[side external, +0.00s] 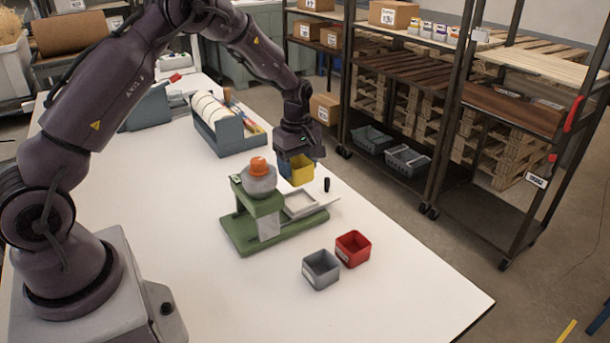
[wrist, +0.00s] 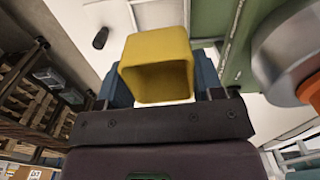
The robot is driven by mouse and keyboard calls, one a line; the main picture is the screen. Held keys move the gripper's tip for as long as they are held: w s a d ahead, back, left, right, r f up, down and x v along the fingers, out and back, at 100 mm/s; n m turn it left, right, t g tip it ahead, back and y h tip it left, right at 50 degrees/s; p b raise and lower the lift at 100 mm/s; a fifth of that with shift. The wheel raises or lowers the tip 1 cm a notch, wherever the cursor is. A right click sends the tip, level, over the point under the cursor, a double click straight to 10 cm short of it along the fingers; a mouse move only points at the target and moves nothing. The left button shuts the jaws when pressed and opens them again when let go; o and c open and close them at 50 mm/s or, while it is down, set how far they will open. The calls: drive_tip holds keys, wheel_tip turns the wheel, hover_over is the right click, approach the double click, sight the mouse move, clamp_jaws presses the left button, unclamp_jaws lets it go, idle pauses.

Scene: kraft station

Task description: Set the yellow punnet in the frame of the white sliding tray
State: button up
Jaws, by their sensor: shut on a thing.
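The yellow punnet (side external: 299,171) is a small square open-topped tub, held above the table beyond the green device. My gripper (side external: 297,163) is shut on it. In the wrist view the yellow punnet (wrist: 156,66) sits between the blue fingers of my gripper (wrist: 160,90), its hollow side facing the camera. The white sliding tray (side external: 300,204) lies on the right part of the green device (side external: 258,222), just below and nearer than the punnet. Its pale frame shows partly behind the punnet in the wrist view. The punnet is apart from the tray.
A grey dome with an orange knob (side external: 259,167) tops the green device, close to the gripper's left. A red punnet (side external: 352,248) and a grey punnet (side external: 321,269) stand at the front right. A black upright peg (side external: 326,185) stands near the tray. A blue-grey tape holder (side external: 227,128) is behind.

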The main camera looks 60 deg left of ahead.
drive_tip(key=shift+f, duration=2.75)
drive_tip(key=shift+f, duration=0.7)
drive_tip(key=o, duration=1)
drive_tip(key=shift+r, duration=0.1)
drive_tip(key=shift+r, duration=3.9)
